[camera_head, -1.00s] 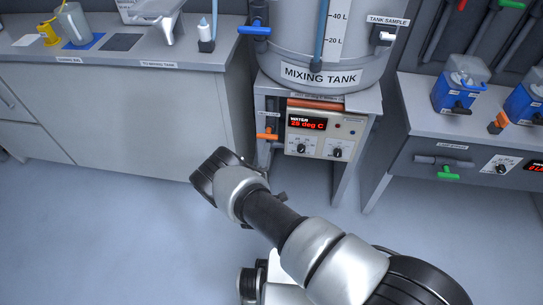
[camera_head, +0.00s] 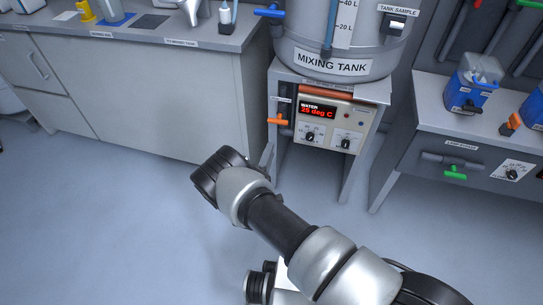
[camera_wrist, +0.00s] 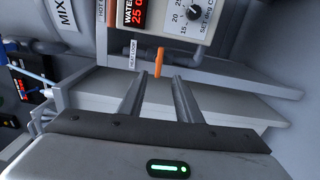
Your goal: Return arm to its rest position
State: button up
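My arm reaches forward and left from the bottom right of the head view, low in front of the mixing tank stand. The same orange handle (camera_head: 278,121) is on the stand in the head view.
The mixing tank (camera_head: 345,49) stands on a bench with a water control panel (camera_head: 324,121) reading 25 deg C. A grey counter (camera_head: 150,90) is at left. A bench with a blue container (camera_head: 468,92) and a green handle (camera_head: 455,175) is at right. The floor (camera_head: 110,220) is clear.

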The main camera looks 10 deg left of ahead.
dwell(0.6)
jog(key=w+d+r+m+g+h, duration=0.2)
jog(key=d+r+m+g+h, duration=0.15)
jog(key=d+r, duration=0.45)
jog(key=w+d+r+m+g+h, duration=0.2)
jog(key=d+r+m+h, duration=0.25)
jog(key=r, duration=0.45)
jog(key=s+d+r+m+g+h, duration=0.2)
jog(key=s+d+r+m+g, duration=0.4)
jog(key=d+r, duration=0.8)
jog(key=s+d+r+m+g+y, duration=0.1)
jog(key=s+d+r+g+y, duration=0.2)
jog(key=s, duration=0.4)
jog(key=s+d+r+m+g+y, duration=0.1)
jog(key=s+d+r+g+y, duration=0.1)
jog(key=s+r, duration=0.35)
jog(key=s+a+r+m+t+y, duration=0.1)
jog(key=s+a+r+t+y, duration=0.2)
jog(key=s, duration=0.5)
jog(key=s+a+r+t+y, duration=0.1)
jog(key=s+a+r+y, duration=0.2)
jog(key=s, duration=0.5)
notch_tip(320, 180, up, 22)
jog(key=d+p, duration=0.1)
jog(key=p, duration=2.1)
jog(key=shift+f+y, duration=0.15)
jog(key=shift+y, duration=0.25)
